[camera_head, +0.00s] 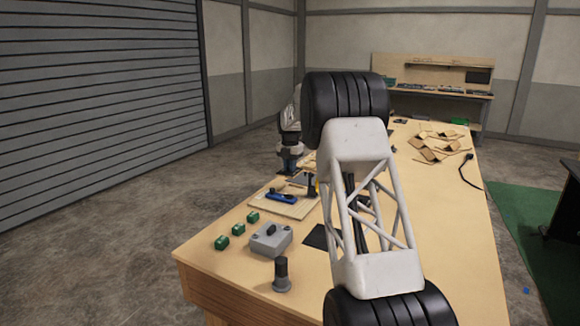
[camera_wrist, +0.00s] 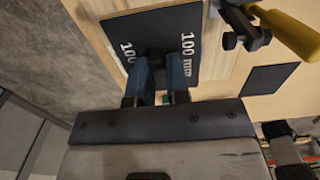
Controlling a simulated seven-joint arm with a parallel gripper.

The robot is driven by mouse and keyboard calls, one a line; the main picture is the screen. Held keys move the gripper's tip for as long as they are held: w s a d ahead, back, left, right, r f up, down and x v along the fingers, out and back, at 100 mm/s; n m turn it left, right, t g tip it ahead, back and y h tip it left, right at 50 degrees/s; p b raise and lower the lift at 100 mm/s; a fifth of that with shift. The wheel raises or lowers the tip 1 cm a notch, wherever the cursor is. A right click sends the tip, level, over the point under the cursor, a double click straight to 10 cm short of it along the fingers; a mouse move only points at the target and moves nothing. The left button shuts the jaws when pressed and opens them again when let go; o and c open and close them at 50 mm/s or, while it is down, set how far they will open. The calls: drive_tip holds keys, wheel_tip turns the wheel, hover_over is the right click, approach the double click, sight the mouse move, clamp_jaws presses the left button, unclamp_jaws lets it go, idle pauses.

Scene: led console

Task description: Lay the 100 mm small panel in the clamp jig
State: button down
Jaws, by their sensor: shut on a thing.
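The dark 100 mm small panel (camera_wrist: 187,28) shows in the wrist view, with white "100 mm" lettering on either side of my fingers. My gripper (camera_wrist: 160,75) is shut at its middle; the gripped part is mostly hidden between the fingers. The panel lies over pale wood, and I cannot tell whether it touches it. A clamp (camera_wrist: 246,28) with a yellow handle (camera_wrist: 288,32) is right of the panel, apart from it. In the head view my gripper (camera_head: 288,168) is small, beside a dark panel (camera_head: 302,179); my arm hides part of that area.
A wooden board (camera_head: 292,211) with a blue item (camera_head: 281,198) lies nearer on the table. Green blocks (camera_head: 222,242), a grey box (camera_head: 271,240) and a dark knob post (camera_head: 282,275) stand in front. A dark square (camera_wrist: 270,78) lies right of the panel. Cardboard pieces (camera_head: 432,150) lie far right.

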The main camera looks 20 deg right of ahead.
hover_over(290, 192)
drive_tip(key=shift+f, duration=3.2)
drive_tip(key=shift+f, duration=1.1)
idle(0.4)
drive_tip(key=c, duration=1)
unclamp_jaws()
drive_tip(key=shift+r, duration=0.1)
drive_tip(key=shift+r, duration=3.8)
drive_tip(key=shift+s, duration=0.1)
